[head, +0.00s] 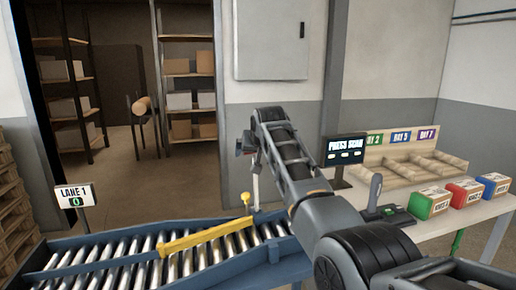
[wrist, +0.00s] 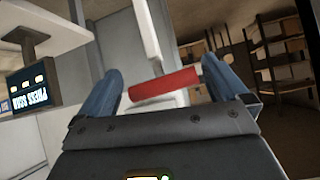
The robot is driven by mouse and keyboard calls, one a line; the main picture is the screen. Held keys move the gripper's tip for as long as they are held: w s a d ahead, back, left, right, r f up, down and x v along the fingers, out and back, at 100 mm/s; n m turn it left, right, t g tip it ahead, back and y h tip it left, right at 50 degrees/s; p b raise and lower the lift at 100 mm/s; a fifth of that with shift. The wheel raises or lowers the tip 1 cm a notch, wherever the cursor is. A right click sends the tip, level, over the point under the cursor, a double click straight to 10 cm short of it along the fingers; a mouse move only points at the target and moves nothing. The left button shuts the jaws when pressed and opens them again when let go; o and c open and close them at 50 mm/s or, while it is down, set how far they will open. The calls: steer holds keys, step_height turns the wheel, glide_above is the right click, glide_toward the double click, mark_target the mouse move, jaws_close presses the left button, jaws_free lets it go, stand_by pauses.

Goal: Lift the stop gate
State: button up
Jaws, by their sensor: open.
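The stop gate appears to be the yellow bar (head: 207,239) lying across the roller conveyor in the head view. My gripper (head: 243,146) is in the air above and behind the conveyor, higher than the knob. In the wrist view my gripper (wrist: 163,80) has its two blue fingers spread apart. A red cylinder (wrist: 165,85) shows between them, next to a pale upright; I cannot tell whether it touches a finger. The yellow bar is not in the wrist view.
A LANE 1 sign (head: 74,195) stands left of the conveyor (head: 120,255). On the right, a table (head: 440,222) carries a PRESS SCAN screen (head: 346,150), a scanner (head: 374,192) and green, red and blue boxes. Shelves (head: 190,95) stand beyond the doorway.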

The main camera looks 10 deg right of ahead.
steer(key=v, duration=0.6)
steer(key=shift+s+b, duration=0.15)
steer(key=shift+b, duration=0.2)
steer(key=shift+d, duration=0.1)
